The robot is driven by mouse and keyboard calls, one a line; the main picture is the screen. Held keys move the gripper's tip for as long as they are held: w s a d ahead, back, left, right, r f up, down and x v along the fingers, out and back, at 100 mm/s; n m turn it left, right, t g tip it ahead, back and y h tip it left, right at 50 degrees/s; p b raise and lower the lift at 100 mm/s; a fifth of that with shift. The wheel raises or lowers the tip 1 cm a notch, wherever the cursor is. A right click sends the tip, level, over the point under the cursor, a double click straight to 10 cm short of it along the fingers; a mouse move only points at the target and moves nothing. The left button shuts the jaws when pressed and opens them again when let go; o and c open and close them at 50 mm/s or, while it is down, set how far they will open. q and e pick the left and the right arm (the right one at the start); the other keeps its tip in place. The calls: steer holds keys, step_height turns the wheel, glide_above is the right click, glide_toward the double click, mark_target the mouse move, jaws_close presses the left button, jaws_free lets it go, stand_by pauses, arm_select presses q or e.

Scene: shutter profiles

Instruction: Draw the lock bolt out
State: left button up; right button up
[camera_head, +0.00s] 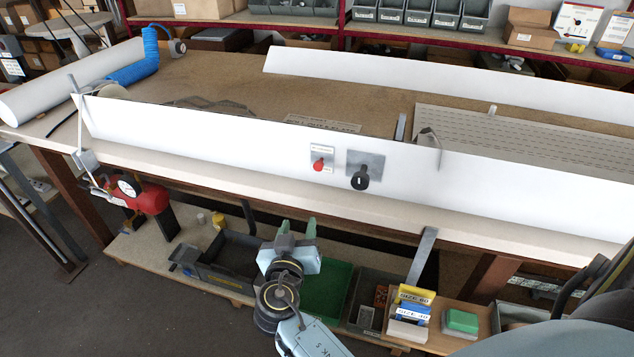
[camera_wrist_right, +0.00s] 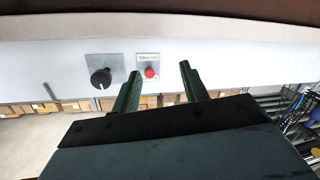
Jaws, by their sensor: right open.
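A long white profile (camera_head: 230,145) stands on edge along the front of the workbench. Its front face carries a red knob (camera_head: 319,165) on a small labelled plate. To the right is a black knob (camera_head: 360,178) with a white mark on a grey plate. The label does not read clearly, and I cannot tell for certain which part is the lock bolt. My right gripper (camera_head: 298,228) is open and empty, below and in front of the red knob. In the right wrist view the red knob (camera_wrist_right: 149,72) shows between the open fingers, apart from them. My left gripper is not in view.
The wooden workbench (camera_head: 225,82) carries another white profile (camera_head: 480,75) behind and a perforated plate (camera_head: 530,140) at right. A red tool (camera_head: 150,197) hangs at the front left. A lower shelf below holds a green bin (camera_head: 326,290) and boxes.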

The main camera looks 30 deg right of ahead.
steer(key=m+h, duration=0.2)
glide_toward(318, 168)
steer(key=p+x, duration=0.1)
steer(key=x, duration=0.8)
steer(key=shift+w+p, duration=0.1)
steer(key=shift+p, duration=0.3)
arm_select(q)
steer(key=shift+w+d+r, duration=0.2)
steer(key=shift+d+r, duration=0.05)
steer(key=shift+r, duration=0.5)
arm_select(e)
jaws_close()
